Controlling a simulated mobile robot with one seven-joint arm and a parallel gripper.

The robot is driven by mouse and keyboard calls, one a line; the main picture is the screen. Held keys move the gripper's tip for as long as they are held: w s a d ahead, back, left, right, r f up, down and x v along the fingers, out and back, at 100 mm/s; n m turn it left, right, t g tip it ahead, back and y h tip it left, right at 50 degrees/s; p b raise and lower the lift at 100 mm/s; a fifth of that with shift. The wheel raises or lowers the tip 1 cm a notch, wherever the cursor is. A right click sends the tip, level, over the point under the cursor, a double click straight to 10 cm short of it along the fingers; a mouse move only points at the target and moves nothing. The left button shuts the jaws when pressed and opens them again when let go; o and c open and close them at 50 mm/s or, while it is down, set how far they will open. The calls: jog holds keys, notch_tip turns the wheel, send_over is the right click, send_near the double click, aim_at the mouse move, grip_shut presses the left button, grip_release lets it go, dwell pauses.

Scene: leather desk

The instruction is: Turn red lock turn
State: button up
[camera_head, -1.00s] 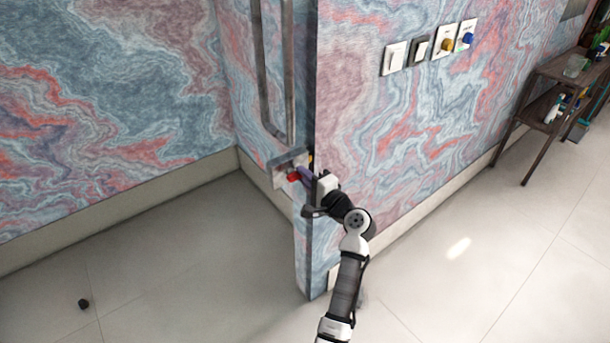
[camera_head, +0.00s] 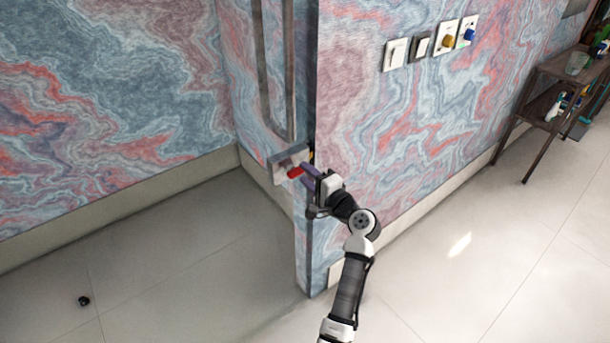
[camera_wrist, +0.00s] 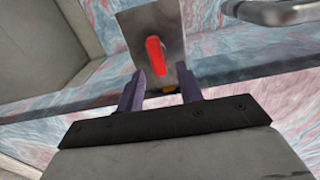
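The red lock turn (camera_head: 294,172) sits on a metal plate (camera_head: 279,164) on the narrow door edge, below the long handle. In the wrist view the red turn (camera_wrist: 155,57) stands nearly upright, slightly tilted, on the grey plate (camera_wrist: 133,27). My gripper (camera_head: 305,172) is at the plate from the right. In the wrist view its two purple fingers (camera_wrist: 160,88) are spread apart, with the lower end of the red turn just beyond the gap between them. Nothing is held between the fingers. Whether a finger touches the turn cannot be told.
A long metal handle (camera_head: 263,75) is above the plate; part of it shows in the wrist view (camera_wrist: 285,12). Switches (camera_head: 396,54) and coloured knobs (camera_head: 449,41) are on the right wall. A shelf (camera_head: 548,100) stands far right. The floor at left is clear except a small dark object (camera_head: 84,301).

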jog(key=b+v, duration=0.3)
jog(key=v, duration=0.9)
jog(key=shift+s, duration=0.2)
